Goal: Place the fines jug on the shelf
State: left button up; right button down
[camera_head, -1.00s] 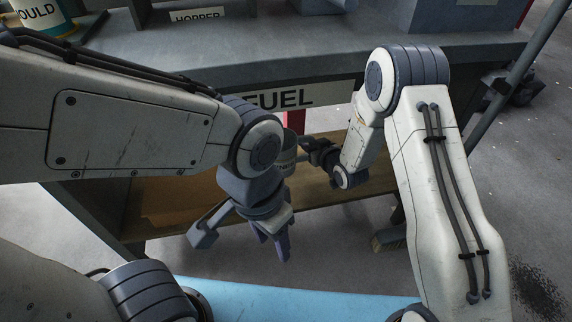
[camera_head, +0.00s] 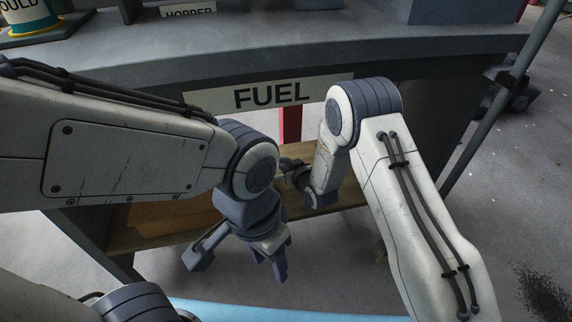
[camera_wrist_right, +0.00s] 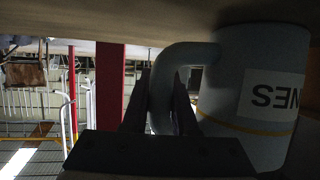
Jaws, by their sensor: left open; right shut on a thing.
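The fines jug (camera_wrist_right: 262,95) shows in the right wrist view as a grey jug with a yellow line and a white label reading upside down. My right gripper (camera_wrist_right: 165,95) is shut on its handle. The jug's base end is close against the wooden shelf (camera_wrist_right: 120,14) along the picture's top; I cannot tell whether they touch. In the head view the wooden shelf (camera_head: 345,194) lies under the counter. My right gripper (camera_head: 291,168) reaches over it, and my left wrist hides the jug. My left gripper (camera_head: 278,266) is open and empty in front of the shelf.
The grey counter (camera_head: 290,55) with a FUEL sign (camera_head: 270,95) overhangs the shelf. A red post (camera_head: 291,124) stands behind the sign. A brown flat piece (camera_head: 165,216) lies at the shelf's left. My left arm is close beside my right gripper.

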jog(key=shift+f, duration=0.15)
jog(key=c, duration=0.7)
grip_release()
